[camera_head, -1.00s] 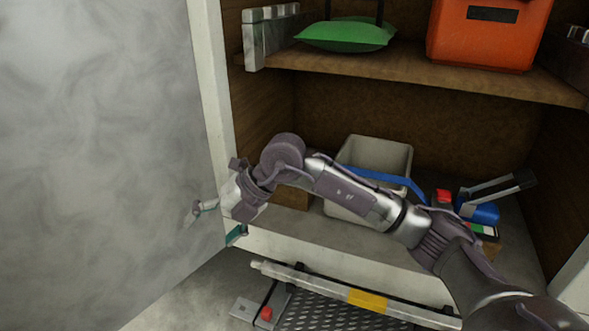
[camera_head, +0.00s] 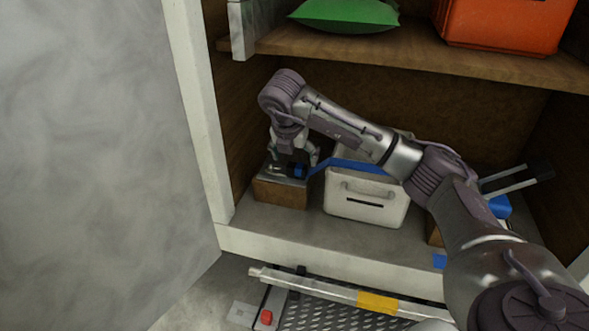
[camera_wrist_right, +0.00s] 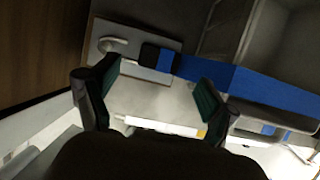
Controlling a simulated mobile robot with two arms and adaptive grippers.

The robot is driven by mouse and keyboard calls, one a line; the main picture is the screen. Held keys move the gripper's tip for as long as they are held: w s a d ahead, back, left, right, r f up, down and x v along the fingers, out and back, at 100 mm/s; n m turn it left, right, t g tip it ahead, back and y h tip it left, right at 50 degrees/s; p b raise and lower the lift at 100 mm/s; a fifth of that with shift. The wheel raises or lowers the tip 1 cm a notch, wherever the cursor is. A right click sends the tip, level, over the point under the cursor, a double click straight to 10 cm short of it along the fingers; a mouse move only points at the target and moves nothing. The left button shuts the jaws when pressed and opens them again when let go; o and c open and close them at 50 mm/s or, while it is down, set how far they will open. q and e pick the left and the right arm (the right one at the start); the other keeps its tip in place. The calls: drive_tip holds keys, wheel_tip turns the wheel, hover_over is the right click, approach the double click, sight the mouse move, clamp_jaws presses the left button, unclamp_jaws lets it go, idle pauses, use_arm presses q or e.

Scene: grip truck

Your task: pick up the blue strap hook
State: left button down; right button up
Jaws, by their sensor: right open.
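The blue strap hook (camera_head: 298,171) lies on a grey plate on top of a wooden block (camera_head: 281,193), at the left of the lower shelf. In the right wrist view the hook (camera_wrist_right: 158,57) has a blue and black body with a metal end at its left. A blue strap (camera_head: 357,166) runs from it to the right, across the white bin. My right gripper (camera_head: 291,158) is above the block, close to the hook. In the right wrist view the gripper (camera_wrist_right: 151,92) is open, with nothing between its fingers. My left gripper is out of view.
A white bin (camera_head: 366,206) stands right of the block. An upper shelf (camera_head: 400,50) holds a green bag (camera_head: 345,15) and an orange box (camera_head: 505,20). A grey door panel (camera_head: 90,150) and the cabinet's white post (camera_head: 195,110) border the left side.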

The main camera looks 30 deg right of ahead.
sight(296, 168)
drive_tip(key=shift+d+f+p, duration=0.1)
drive_tip(key=shift+f+p, duration=0.25)
drive_tip(key=shift+f, duration=0.25)
drive_tip(key=p+x, duration=0.1)
drive_tip(key=x, duration=0.2)
drive_tip(key=shift+w+f, duration=0.1)
drive_tip(key=shift+f, duration=0.5)
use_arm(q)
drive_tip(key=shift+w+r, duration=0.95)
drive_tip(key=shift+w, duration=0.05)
use_arm(e)
drive_tip(key=c, duration=1.3)
drive_tip(key=shift+r, duration=0.1)
